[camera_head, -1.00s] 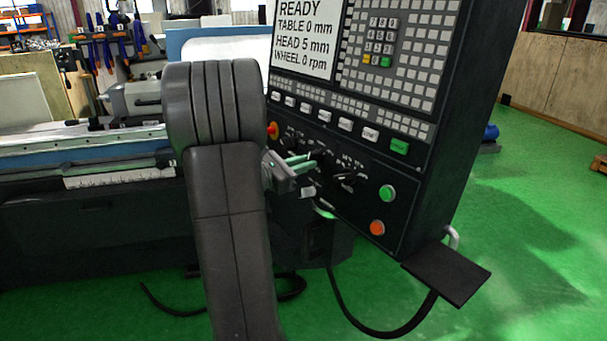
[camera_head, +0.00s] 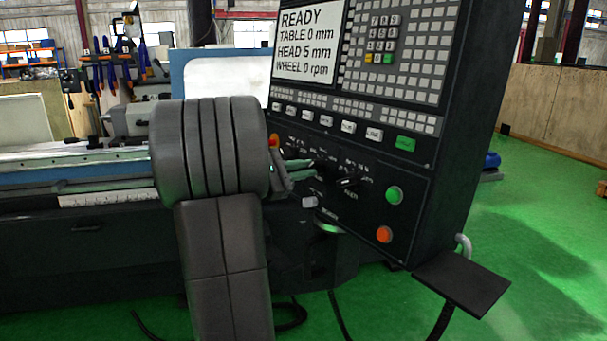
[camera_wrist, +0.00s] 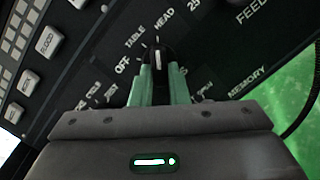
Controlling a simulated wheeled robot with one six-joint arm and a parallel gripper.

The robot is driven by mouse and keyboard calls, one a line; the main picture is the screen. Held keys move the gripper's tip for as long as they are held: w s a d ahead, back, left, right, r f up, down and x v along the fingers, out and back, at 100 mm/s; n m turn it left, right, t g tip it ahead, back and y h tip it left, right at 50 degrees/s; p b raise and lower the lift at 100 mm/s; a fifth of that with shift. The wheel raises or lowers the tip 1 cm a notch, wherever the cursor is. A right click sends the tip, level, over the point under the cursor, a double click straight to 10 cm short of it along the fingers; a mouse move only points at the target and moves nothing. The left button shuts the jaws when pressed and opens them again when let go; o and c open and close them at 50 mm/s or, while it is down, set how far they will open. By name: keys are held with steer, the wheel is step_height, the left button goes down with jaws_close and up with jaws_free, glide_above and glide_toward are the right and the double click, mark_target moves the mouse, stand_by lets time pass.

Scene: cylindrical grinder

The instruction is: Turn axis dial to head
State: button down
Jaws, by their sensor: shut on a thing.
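The axis dial (camera_wrist: 158,58) is a black knob with a white pointer line, in the upper middle of the wrist view. Labels OFF, TABLE and HEAD lie around it. The pointer line stands nearly upright in the picture, toward the lower end of the word HEAD; its exact mark is hard to tell. My gripper (camera_wrist: 158,75) has a green finger on each side of the knob and is shut on it. In the head view the green fingers of my gripper (camera_head: 318,174) reach the panel, and my arm hides part of the scene.
The panel screen (camera_head: 309,42) reads READY, TABLE 0 mm, HEAD 5 mm, WHEEL 0 rpm. Another black dial (camera_head: 347,182) sits close right of the gripper. A green button (camera_head: 394,196) and an orange button (camera_head: 384,234) lie further right. A black shelf (camera_head: 462,282) juts out below.

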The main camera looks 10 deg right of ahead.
steer(key=c, duration=1.4)
jaws_free()
steer(key=shift+a, duration=0.1)
steer(key=v, duration=1.3)
steer(key=shift+a+b, duration=0.3)
steer(key=shift+b, duration=0.05)
steer(key=shift+d+r, duration=0.1)
steer(key=shift+d, duration=0.05)
steer(key=x, duration=1.3)
steer(key=shift+d+p, duration=0.25)
steer(key=shift+p, duration=0.15)
